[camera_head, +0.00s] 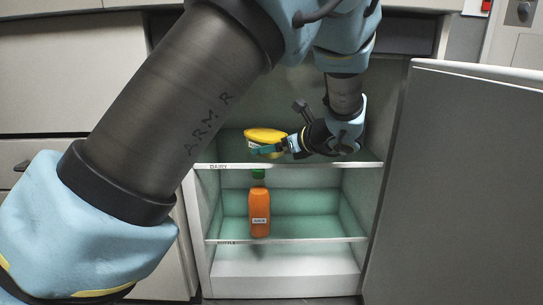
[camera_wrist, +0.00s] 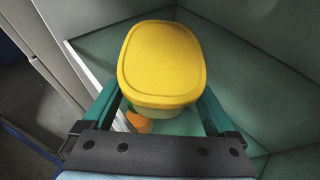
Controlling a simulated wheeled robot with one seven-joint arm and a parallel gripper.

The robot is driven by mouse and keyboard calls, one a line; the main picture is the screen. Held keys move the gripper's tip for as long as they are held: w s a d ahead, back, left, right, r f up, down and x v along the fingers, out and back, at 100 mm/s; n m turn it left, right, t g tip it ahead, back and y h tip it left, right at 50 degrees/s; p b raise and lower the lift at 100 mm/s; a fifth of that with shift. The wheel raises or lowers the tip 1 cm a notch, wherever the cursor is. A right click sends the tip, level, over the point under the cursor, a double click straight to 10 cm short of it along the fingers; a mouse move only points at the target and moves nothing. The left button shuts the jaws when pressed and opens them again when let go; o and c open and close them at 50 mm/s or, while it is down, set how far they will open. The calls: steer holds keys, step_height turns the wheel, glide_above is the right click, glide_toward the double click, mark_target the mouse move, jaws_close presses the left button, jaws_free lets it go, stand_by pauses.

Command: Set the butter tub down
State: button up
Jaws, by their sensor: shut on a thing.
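The butter tub is a small oval tub with a yellow lid (camera_head: 265,135) and a paler lower part. It is at the upper shelf of the open fridge, close above the front edge labelled DAIRY (camera_head: 218,167). My gripper (camera_head: 268,149) reaches in from the right and is shut on the tub. In the wrist view the yellow lid (camera_wrist: 160,62) lies between the two teal fingers (camera_wrist: 163,110), one on each side. The lid looks level. I cannot tell whether the tub's base touches the shelf.
An orange juice bottle (camera_head: 260,210) with a green cap stands on the shelf below. The fridge door (camera_head: 455,180) is open on the right. Fridge walls close in the shelf at both sides. The upper shelf shows bare surface behind the tub.

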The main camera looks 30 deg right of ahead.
steer(key=shift+w+d+f, duration=0.1)
steer(key=shift+w, duration=0.1)
steer(key=shift+f, duration=0.1)
steer(key=o, duration=1.3)
steer(key=shift+s+r, duration=0.2)
steer(key=p+v, duration=0.3)
steer(key=v, duration=0.4)
steer(key=shift+p, duration=0.3)
steer(key=shift+d, duration=0.1)
steer(key=shift+s, duration=0.1)
